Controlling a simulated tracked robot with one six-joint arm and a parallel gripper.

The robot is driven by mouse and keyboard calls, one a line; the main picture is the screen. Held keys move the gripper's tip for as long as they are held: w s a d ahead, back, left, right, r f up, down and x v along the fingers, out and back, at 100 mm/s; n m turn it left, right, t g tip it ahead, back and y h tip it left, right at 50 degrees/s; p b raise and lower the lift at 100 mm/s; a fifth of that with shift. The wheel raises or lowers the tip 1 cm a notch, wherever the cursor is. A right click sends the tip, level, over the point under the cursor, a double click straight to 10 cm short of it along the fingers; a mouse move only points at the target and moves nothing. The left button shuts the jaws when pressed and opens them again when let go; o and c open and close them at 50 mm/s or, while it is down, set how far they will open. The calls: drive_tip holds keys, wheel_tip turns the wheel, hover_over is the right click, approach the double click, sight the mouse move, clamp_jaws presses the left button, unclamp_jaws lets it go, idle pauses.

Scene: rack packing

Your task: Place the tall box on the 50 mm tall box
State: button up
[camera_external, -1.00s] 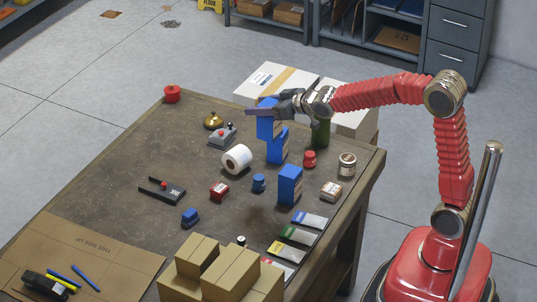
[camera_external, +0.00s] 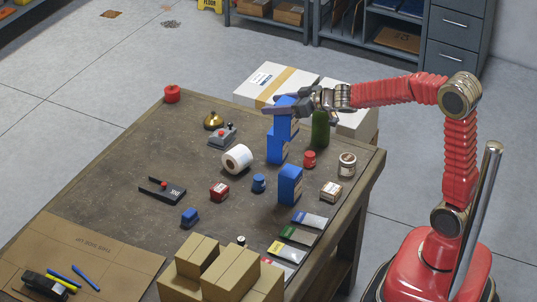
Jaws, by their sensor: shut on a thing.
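My gripper (camera_external: 283,106) is shut on a blue box (camera_external: 287,127), held upright near the far right part of the table. A second blue box (camera_external: 275,149) stands on the table just below and slightly left of the held box in the picture. The held box overlaps it in view, and I cannot tell whether they touch. A third blue box (camera_external: 289,186) stands apart, nearer the camera. The jaws hide part of the held box's top. I cannot tell from the picture which standing box is 50 mm tall.
A white roll (camera_external: 237,158) is left of the second box. A green bottle (camera_external: 320,132) and a red container (camera_external: 309,159) are close on the right. A blue container (camera_external: 258,183) and a tin (camera_external: 347,164) stand nearby.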

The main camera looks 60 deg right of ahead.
sight(281, 133)
drive_tip(key=shift+s+a+f, duration=0.35)
drive_tip(key=shift+s+f, duration=0.25)
drive_tip(key=shift+f, duration=0.2)
drive_tip(key=shift+s+a+f, duration=0.35)
drive_tip(key=shift+s+f, duration=0.2)
drive_tip(key=shift+f, duration=0.2)
drive_tip(key=shift+f, duration=0.15)
drive_tip(key=shift+f, duration=3)
drive_tip(key=shift+f, duration=1.9)
drive_tip(key=shift+f, duration=0.1)
